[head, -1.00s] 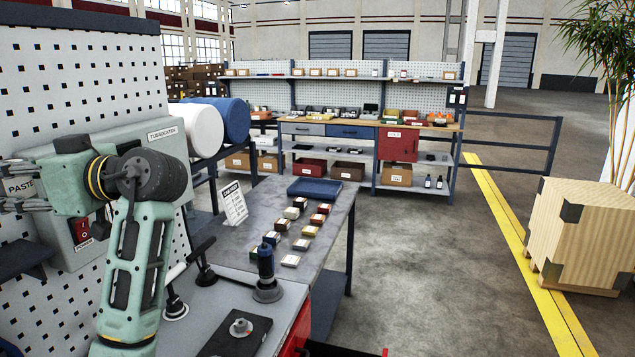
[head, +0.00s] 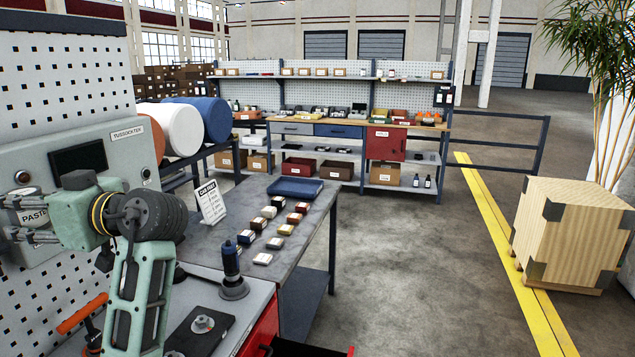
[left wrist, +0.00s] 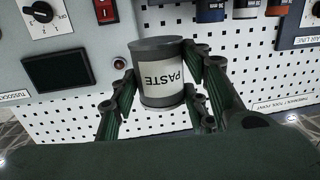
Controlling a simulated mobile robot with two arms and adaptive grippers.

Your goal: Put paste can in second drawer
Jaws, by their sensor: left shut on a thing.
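The paste can (head: 33,213) is at the left edge of the head view, in front of the panel. Its label reads PASTE. My left gripper (head: 28,222) is shut on it. In the left wrist view the grey can with a pale label (left wrist: 161,77) sits between the fingers of my left gripper (left wrist: 160,84). The can is clear of any surface there. A red cabinet (head: 262,331) stands under the worktop at the bottom of the head view. A dark opening with red edges beside it looks like a pulled-out drawer, mostly cut off. My right gripper is not in view.
The perforated panel and a grey control box (head: 118,152) stand close behind the can. A dark cylindrical tool (head: 232,268) and a black plate (head: 197,332) are on the worktop. A grey table (head: 318,222) with small boxes lies beyond.

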